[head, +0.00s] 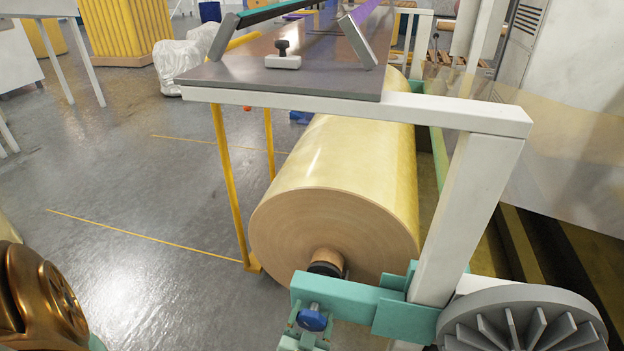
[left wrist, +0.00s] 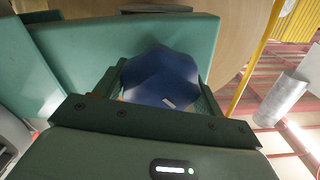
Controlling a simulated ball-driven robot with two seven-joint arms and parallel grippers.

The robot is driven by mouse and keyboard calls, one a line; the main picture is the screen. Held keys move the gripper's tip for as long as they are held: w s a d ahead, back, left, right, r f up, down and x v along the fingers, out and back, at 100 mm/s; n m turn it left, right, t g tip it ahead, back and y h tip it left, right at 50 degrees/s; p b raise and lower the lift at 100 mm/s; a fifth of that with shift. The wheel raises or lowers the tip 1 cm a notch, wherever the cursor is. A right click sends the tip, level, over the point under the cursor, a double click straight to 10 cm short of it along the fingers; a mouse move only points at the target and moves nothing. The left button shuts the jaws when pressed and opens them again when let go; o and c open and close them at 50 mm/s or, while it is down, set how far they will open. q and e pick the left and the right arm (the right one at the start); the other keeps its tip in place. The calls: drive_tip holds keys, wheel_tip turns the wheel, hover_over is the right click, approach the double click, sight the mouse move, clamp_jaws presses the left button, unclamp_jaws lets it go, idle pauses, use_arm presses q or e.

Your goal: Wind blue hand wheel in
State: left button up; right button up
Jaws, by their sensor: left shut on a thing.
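The blue hand wheel (head: 313,320) sits under the end of a teal bracket arm (head: 345,296), beside the roll's core. In the left wrist view the blue hand wheel (left wrist: 160,76) is large and centred, with the teal bracket (left wrist: 130,50) behind it. My left gripper (head: 308,328) reaches the wheel from below, and its dark green fingers stand on either side of the blue wheel. My left gripper (left wrist: 158,92) is shut on the wheel. The lower part of the wheel is hidden by the gripper. My right gripper is in neither view.
A big yellowish roll (head: 345,160) lies behind the bracket, under a grey-topped table (head: 310,75). A white post (head: 465,210) and a grey finned disc (head: 520,320) stand to the right. The floor (head: 150,200) at the left is mostly clear.

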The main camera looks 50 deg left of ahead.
use_arm(q)
drive_tip(key=m, duration=0.3)
drive_tip(key=shift+s+d+f+m, duration=0.1)
drive_tip(key=shift+d+f+m, duration=0.1)
drive_tip(key=shift+m, duration=0.8)
drive_tip(key=shift+m+b, duration=0.35)
drive_tip(key=shift+m, duration=0.75)
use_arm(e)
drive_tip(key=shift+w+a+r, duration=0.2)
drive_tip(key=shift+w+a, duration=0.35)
use_arm(q)
drive_tip(key=o, duration=1)
drive_tip(key=shift+c, duration=0.2)
drive_tip(key=shift+a, duration=0.1)
